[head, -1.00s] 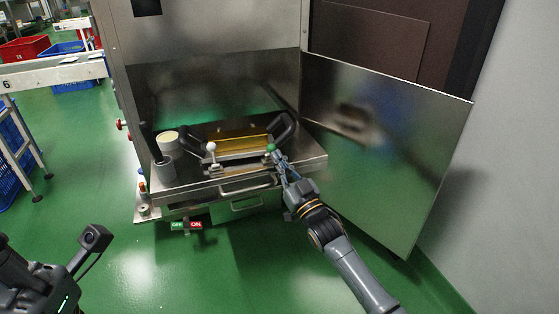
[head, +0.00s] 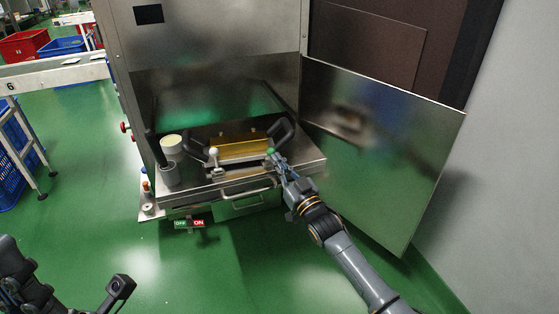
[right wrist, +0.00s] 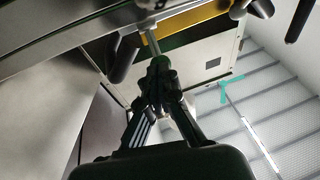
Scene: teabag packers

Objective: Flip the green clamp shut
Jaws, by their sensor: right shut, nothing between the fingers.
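The green clamp shows as a green ball knob (head: 270,152) at the right front of the machine's tray in the head view. My right gripper (head: 279,160) is shut, with its fingertips right at the knob; I cannot tell whether they touch. In the right wrist view my shut fingers (right wrist: 160,70) point at a metal rod (right wrist: 152,42), and the knob itself is not clear there. A white-knobbed clamp (head: 214,153) stands upright to the left.
A gold-coloured block (head: 240,147) lies between two black handles behind the clamps. A white-topped cup (head: 171,142) stands at the tray's left. The open metal door (head: 390,150) closes off the right side. The green floor (head: 235,265) in front is clear.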

